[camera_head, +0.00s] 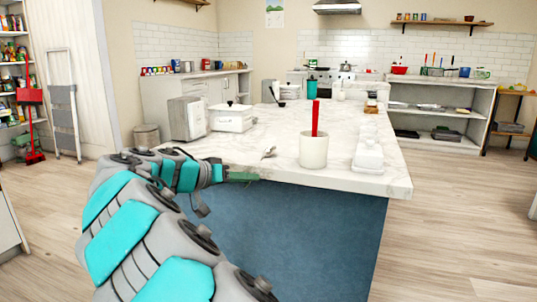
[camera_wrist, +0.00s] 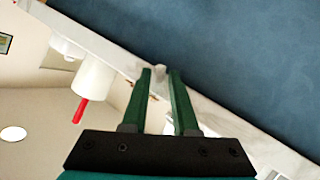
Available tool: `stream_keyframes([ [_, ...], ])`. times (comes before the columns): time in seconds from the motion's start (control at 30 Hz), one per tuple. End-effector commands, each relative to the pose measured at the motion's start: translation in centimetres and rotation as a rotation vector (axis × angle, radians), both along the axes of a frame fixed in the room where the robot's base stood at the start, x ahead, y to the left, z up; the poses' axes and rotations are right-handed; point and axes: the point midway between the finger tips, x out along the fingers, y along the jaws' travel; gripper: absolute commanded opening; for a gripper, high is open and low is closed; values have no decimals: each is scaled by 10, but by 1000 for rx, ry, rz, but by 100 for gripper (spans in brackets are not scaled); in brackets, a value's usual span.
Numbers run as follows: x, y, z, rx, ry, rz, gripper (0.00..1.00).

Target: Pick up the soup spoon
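A small grey metal utensil, which looks like the soup spoon (camera_head: 268,153), lies on the marble counter near its front edge, left of a white cup. My gripper (camera_head: 246,177) is at the counter's front edge, just nearer to me and slightly left of the spoon. In the wrist view the two green fingers of my gripper (camera_wrist: 161,73) are apart. A small pale shape shows between their tips at the counter edge; I cannot tell for sure that it is the spoon. No grip on it is visible.
The white cup (camera_head: 313,152) with a red-handled utensil (camera_head: 315,118) stands right of the spoon. A white lidded dish (camera_head: 368,156) is further right. A white box (camera_head: 231,118) and a grey toaster-like appliance (camera_head: 187,118) stand at the back left. The marble counter (camera_head: 265,135) is clear in its middle.

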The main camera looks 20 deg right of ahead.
Motion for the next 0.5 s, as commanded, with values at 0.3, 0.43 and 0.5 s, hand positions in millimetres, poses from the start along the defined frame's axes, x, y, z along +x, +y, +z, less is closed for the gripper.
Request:
stream_keyframes([
  [0.3,0,0,0,0,-1,0,9],
  [0.43,0,0,0,0,-1,0,0],
  [0.5,0,0,0,0,-1,0,0],
])
